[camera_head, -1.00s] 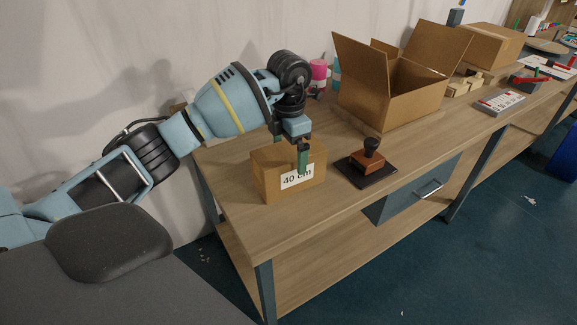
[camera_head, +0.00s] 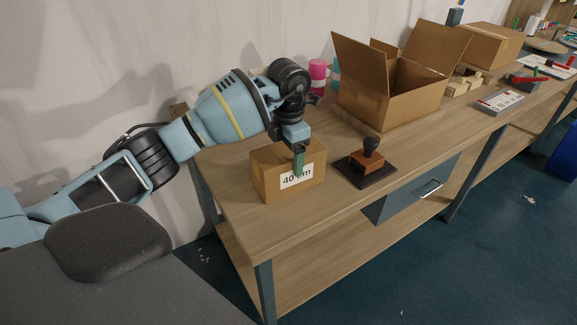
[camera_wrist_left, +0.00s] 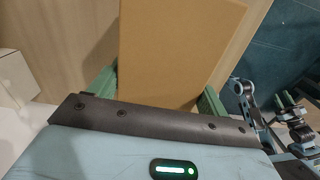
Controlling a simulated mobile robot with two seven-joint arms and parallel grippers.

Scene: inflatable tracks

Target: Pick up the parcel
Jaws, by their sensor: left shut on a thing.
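The parcel (camera_head: 266,179) is a small brown cardboard box with a white "40 cm" label on its front. It sits on the near left part of the wooden workbench (camera_head: 240,215). My left gripper (camera_head: 296,158) reaches down over it from above and is shut on it, with one green finger across the label. The far finger is hidden behind the parcel in the head view. In the left wrist view the parcel (camera_wrist_left: 178,50) fills the space between the two green fingers (camera_wrist_left: 158,98).
A stamp on a dark pad (camera_head: 365,165) lies just right of the parcel. A large open carton (camera_head: 412,100) stands behind it, with pink and teal bottles (camera_head: 318,75) at its left. A closed carton (camera_head: 490,48) and wooden blocks (camera_head: 460,86) are farther right.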

